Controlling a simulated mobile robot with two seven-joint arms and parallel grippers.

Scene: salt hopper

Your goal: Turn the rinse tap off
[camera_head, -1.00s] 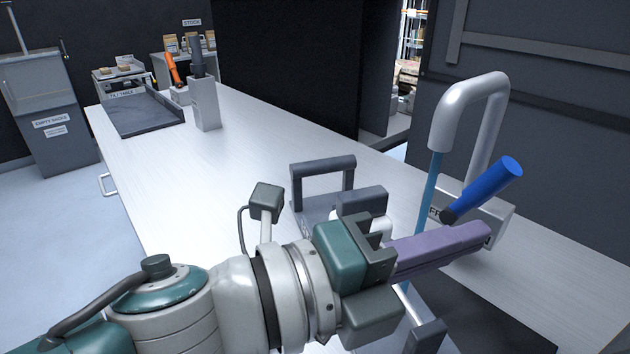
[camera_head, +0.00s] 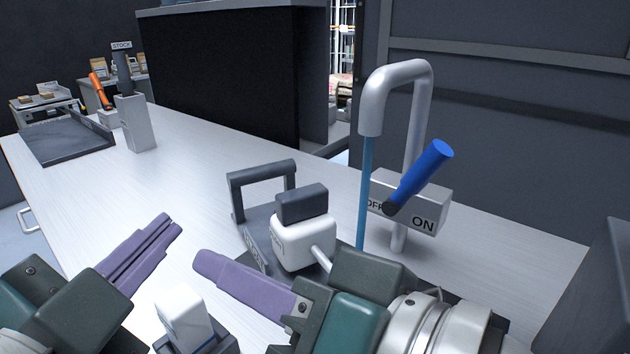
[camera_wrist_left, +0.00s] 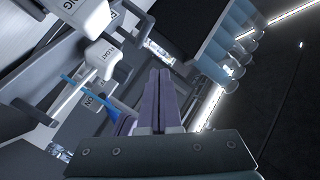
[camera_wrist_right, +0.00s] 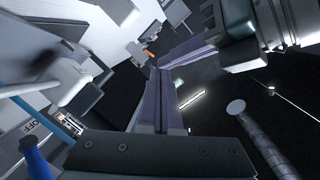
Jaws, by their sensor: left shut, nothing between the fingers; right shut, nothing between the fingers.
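The rinse tap (camera_head: 396,78) is a grey bent pipe with a blue stream (camera_head: 364,195) falling from its spout. Its blue lever (camera_head: 422,175) tilts up and to the right from a grey box (camera_head: 440,190) marked OFF at left and ON at right. The lever also shows in the right wrist view (camera_wrist_right: 36,158). My left gripper (camera_head: 168,226) is shut and empty at the lower left, well apart from the lever. My right gripper (camera_head: 200,262) is shut and empty at lower centre, its fingers pointing left, away from the tap. Neither touches the lever.
A white block with a dark top (camera_head: 302,228) and a dark handled frame (camera_head: 262,190) stand between my grippers and the tap. A small white block (camera_head: 186,318) is at the bottom. The long white counter (camera_head: 190,165) is clear toward the grey holder (camera_head: 138,125).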

